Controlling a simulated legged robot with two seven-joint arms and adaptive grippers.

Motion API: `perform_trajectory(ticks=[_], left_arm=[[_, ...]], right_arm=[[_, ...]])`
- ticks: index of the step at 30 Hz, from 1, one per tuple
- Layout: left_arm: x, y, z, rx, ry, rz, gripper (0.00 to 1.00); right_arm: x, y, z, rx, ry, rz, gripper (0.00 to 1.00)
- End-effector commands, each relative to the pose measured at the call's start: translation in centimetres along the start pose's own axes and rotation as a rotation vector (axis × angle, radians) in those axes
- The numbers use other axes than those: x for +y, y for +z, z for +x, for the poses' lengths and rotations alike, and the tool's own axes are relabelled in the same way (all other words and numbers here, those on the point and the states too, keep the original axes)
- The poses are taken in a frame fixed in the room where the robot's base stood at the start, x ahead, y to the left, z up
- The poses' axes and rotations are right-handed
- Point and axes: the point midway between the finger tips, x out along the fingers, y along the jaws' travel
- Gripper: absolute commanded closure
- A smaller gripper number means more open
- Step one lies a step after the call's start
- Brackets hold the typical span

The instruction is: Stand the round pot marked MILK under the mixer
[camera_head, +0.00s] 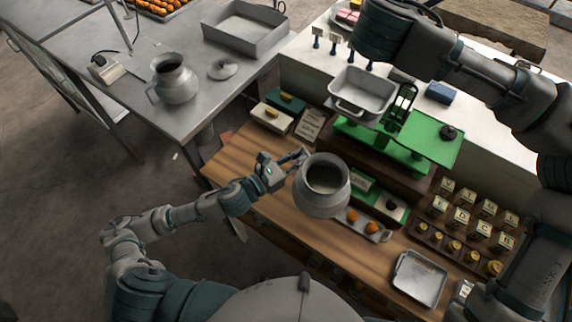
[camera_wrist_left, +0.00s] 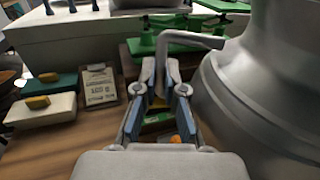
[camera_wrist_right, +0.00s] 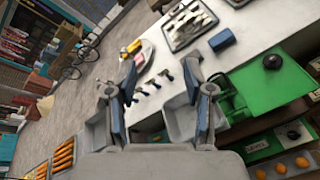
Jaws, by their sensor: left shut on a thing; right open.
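A round grey metal pot (camera_head: 322,188) with a wide open mouth hangs over the wooden bench, seemingly raised above it. My left gripper (camera_head: 303,156) is shut on its handle; in the left wrist view the handle (camera_wrist_left: 185,38) runs between the fingers (camera_wrist_left: 165,85), with the pot body (camera_wrist_left: 270,85) at the right. A second round grey pot (camera_head: 175,82) with a handle stands on the metal table at the left. No MILK marking is readable on either pot. I cannot make out the mixer. My right gripper (camera_wrist_right: 163,85) is open and empty above the white counter.
A green balance scale (camera_head: 415,140) with a grey pan (camera_head: 362,92) stands behind the held pot. Lettered blocks (camera_head: 462,198), orange pieces (camera_head: 353,215) and a small tray (camera_head: 418,278) crowd the bench's right. A lid (camera_head: 222,69) and deep tray (camera_head: 245,28) lie on the metal table.

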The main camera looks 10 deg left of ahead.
Motion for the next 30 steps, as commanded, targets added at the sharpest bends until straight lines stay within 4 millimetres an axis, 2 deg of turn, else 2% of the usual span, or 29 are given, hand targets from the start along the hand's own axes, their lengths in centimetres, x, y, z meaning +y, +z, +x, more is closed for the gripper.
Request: perform_trajectory(ticks=[1,4,7,12,15,18,23,26,30], left_arm=[[-0.1,0.2,0.0,-0.004,-0.002,-0.002,1.00],[0.0,0.2,0.0,-0.004,-0.002,-0.002,1.00],[0.0,0.2,0.0,-0.004,-0.002,-0.002,1.00],[-0.1,0.2,0.1,-0.004,-0.002,-0.001,1.00],[-0.1,0.2,0.1,-0.003,-0.002,-0.001,1.00],[-0.2,0.2,0.2,-0.003,-0.001,0.000,1.00],[-0.2,0.2,0.3,-0.002,-0.001,0.000,1.00],[-0.2,0.2,0.3,-0.002,-0.001,0.000,1.00],[-0.2,0.2,0.3,-0.002,-0.002,0.000,1.00]], right_arm=[[0.7,-2.9,-1.9,0.040,0.009,-0.035,0.48],[0.8,-8.4,-5.5,0.120,-0.001,-0.101,0.48],[-0.1,-13.8,-9.2,0.190,-0.024,-0.178,0.48],[-3.8,-21.6,-15.3,0.265,-0.092,-0.327,0.48],[-6.5,-24.8,-18.1,0.283,-0.139,-0.410,0.48],[-9.0,-26.7,-20.2,0.284,-0.181,-0.476,0.48],[-11.4,-28.2,-21.8,0.279,-0.222,-0.532,0.48],[-12.0,-28.5,-21.5,0.277,-0.232,-0.542,0.48],[-12.5,-28.9,-19.8,0.276,-0.234,-0.543,0.48]])
